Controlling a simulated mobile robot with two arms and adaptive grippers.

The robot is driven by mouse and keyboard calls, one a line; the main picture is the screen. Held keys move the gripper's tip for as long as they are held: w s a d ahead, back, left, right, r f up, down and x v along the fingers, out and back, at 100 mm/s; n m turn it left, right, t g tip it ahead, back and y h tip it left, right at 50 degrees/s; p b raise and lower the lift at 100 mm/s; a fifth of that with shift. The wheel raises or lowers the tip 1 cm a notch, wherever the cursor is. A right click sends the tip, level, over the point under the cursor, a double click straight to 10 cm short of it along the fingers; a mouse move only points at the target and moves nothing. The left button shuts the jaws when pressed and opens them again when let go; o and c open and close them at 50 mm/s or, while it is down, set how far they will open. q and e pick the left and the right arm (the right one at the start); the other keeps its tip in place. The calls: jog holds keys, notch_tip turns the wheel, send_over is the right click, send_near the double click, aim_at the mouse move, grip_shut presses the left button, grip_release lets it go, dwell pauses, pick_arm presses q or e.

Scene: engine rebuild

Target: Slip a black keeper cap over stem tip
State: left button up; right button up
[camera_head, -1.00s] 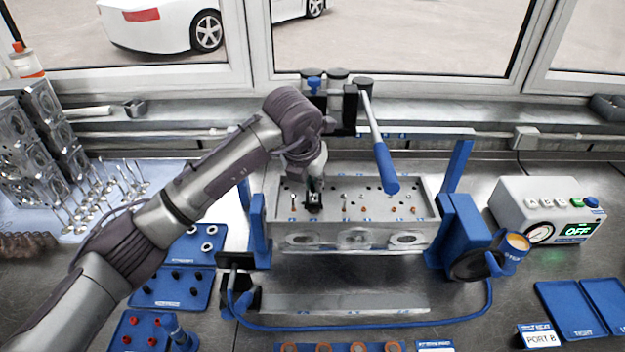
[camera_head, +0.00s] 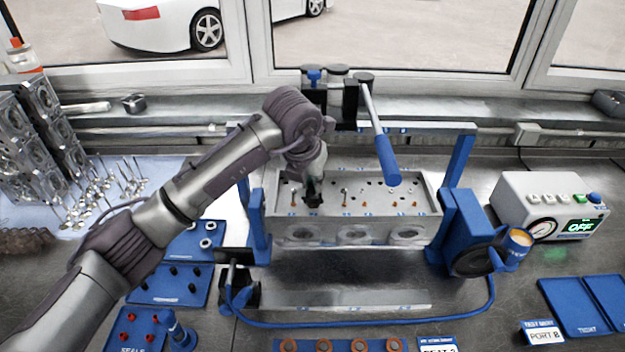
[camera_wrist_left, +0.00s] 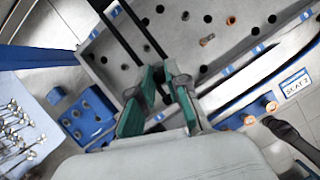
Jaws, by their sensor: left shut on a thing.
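My left gripper (camera_head: 313,199) is low over the left part of the grey cylinder head (camera_head: 432,208). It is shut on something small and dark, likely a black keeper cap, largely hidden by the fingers. In the left wrist view its teal-padded fingers (camera_wrist_left: 160,82) are close together over the head's top face (camera_wrist_left: 180,30). I cannot tell whether the held part touches a stem tip. A stem tip (camera_head: 344,191) stands just right of the gripper. Several black caps (camera_head: 174,270) sit on a blue tray (camera_head: 150,297) at the left. My right gripper is not in view.
A blue-handled lever (camera_head: 386,158) hangs over the head. Blue stand posts (camera_head: 458,160) flank it. Loose valves (camera_head: 100,195) lie at the left. A blue hose (camera_head: 370,322) runs in front.

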pick_arm(q)
jog(key=shift+f, duration=0.15)
jog(key=o, duration=0.8)
